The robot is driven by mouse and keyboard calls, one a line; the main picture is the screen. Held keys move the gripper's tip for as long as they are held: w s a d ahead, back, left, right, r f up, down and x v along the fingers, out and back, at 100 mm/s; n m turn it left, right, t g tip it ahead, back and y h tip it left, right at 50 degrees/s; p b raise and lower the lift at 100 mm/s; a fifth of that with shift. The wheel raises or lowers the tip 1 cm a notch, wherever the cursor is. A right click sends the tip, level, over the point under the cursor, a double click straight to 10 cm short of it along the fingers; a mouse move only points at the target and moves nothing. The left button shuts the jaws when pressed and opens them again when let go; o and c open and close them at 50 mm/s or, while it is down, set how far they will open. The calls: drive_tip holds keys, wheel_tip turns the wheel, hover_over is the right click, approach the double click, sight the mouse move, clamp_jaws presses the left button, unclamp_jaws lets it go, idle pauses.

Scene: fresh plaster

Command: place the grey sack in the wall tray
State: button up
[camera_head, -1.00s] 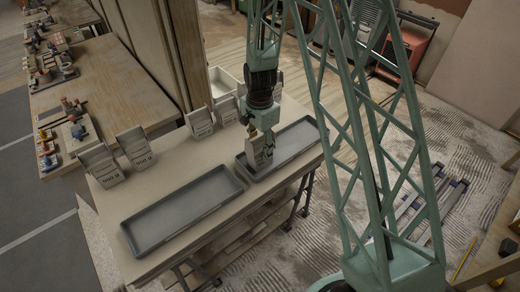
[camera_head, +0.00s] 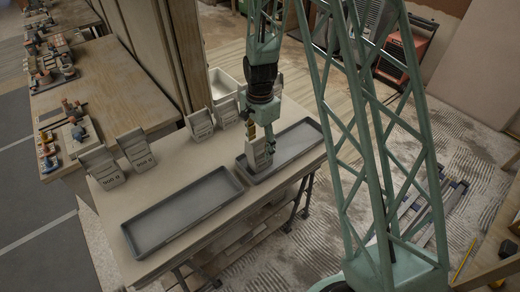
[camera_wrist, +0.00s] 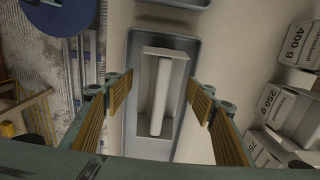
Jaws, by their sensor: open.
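A pale grey sack (camera_head: 258,156) stands in the near-left end of the right-hand tray (camera_head: 302,139). From above, in the wrist view, the sack (camera_wrist: 141,100) shows a folded top and sits inside the grey tray (camera_wrist: 184,46). My gripper (camera_head: 261,139) is just above the sack in the head view. In the wrist view, its two fingers (camera_wrist: 159,98) are spread with a gap on each side of the sack. My gripper is open and holds nothing. The left-hand tray (camera_head: 182,216) is empty. Neither tray shows a readable name.
Several other labelled sacks stand along the table's back edge, two at the left (camera_head: 136,149) and two nearer the middle (camera_head: 199,124). A white bin (camera_head: 221,82) stands behind them. The left part of the bench has bare tabletop around the empty tray.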

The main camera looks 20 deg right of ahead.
sight(260, 137)
wheel_tip(260, 137, up, 9)
drive_tip(key=shift+f, duration=0.15)
drive_tip(key=shift+r, duration=0.3)
idle(1.0)
drive_tip(key=shift+s+r, duration=0.15)
drive_tip(key=shift+r, duration=0.4)
drive_tip(key=s+r+n+t, duration=0.1)
drive_tip(key=s+r+n, duration=0.1)
drive_tip(key=s+r, duration=0.45)
drive_tip(key=s+r+n, duration=0.3)
drive_tip(key=s+r, duration=0.1)
drive_tip(key=r, duration=0.6)
drive_tip(key=s+r+n+t, duration=0.1)
drive_tip(key=s+r+n, duration=0.1)
drive_tip(key=s+r, duration=0.5)
drive_tip(key=s+r+n+t, duration=0.1)
drive_tip(key=s+r+n, duration=0.2)
drive_tip(key=s, duration=0.8)
drive_tip(key=s+r+n+t, duration=0.1)
drive_tip(key=s+r+n, duration=0.2)
drive_tip(key=s+r, duration=0.5)
drive_tip(key=s, duration=0.3)
drive_tip(key=shift+s+n, duration=0.2)
drive_tip(key=shift+n, duration=0.2)
